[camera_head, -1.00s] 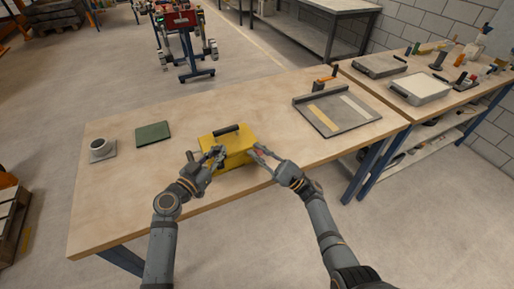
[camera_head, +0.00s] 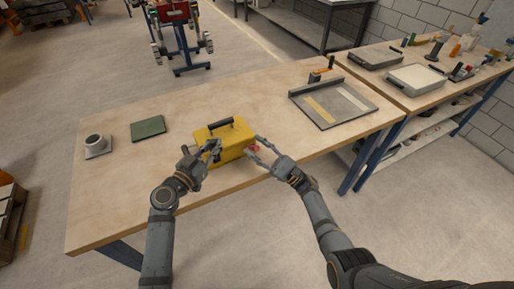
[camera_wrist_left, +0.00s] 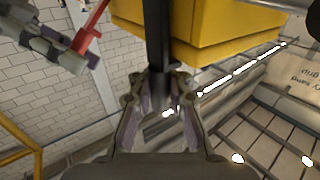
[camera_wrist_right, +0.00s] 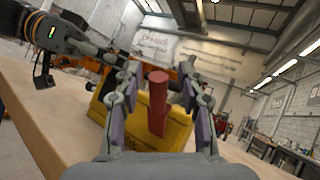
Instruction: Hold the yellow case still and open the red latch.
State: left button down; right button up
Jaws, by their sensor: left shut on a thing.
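The yellow case (camera_head: 232,138) stands on the wooden table near its front edge, with a black handle (camera_head: 221,125) on top. My left gripper (camera_head: 214,149) is at the case's front left side. In the left wrist view it is shut on a black bar (camera_wrist_left: 158,50) in front of the yellow case (camera_wrist_left: 205,28); its fingers hide part of it. The red latch (camera_wrist_right: 158,103) sticks out from the case's right side. My right gripper (camera_wrist_right: 160,95) is open, with the latch between its spread fingers and gaps showing on both sides.
A grey tray with strips (camera_head: 358,112) lies to the right. The table around the case is clear.

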jog(key=v, duration=1.2)
jog(key=s+a+r+m+t+h, duration=0.2)
jog(key=s+a+m+t+h, duration=0.15)
jog(key=m+t+h, duration=0.5)
jog(key=shift+m+g+h, duration=0.55)
jog(key=x, duration=1.1)
jog(key=shift+w, duration=0.1)
grip_shut()
